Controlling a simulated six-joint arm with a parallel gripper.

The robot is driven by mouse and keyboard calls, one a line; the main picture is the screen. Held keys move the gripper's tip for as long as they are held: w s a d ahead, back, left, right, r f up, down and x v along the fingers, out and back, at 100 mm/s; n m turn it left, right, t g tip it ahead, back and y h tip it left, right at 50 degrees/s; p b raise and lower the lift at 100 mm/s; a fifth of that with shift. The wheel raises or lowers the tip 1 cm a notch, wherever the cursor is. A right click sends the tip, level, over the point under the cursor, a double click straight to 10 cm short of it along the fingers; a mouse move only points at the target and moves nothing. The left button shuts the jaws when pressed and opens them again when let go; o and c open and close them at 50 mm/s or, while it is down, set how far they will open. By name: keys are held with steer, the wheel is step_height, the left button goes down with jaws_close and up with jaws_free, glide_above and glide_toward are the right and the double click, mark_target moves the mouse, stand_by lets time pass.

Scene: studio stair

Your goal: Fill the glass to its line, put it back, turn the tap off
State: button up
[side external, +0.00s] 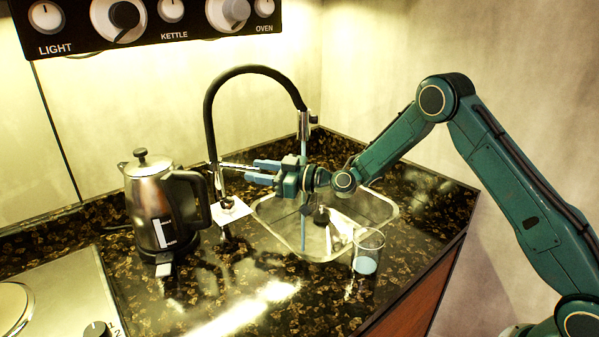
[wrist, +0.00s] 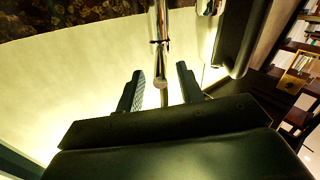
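My gripper (side external: 254,170) reaches over the sink from the right, level, toward the tap (side external: 211,125). In the wrist view my gripper (wrist: 160,85) has its two fingers apart, with the round end of the tap's lever (wrist: 160,82) in line with the gap. I cannot tell whether either finger touches it. A pale blue stream of water (side external: 303,235) runs from the spout into the sink. The clear glass (side external: 369,243) stands upright on the counter by the sink's front right corner, with blue water in its lower part. Its fill line is not clear to see.
The steel sink (side external: 290,242) is set in the dark speckled counter (side external: 250,290). A kettle (side external: 158,210) stands left of the tap, with a white card (side external: 232,212) between them. A hob (side external: 60,290) is at the lower left. The front counter is clear.

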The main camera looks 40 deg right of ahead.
steer(key=v, duration=1)
steer(key=shift+o, duration=0.4)
stand_by(0.4)
steer(key=o, duration=0.8)
steer(key=shift+o, duration=0.2)
steer(key=shift+a, duration=0.1)
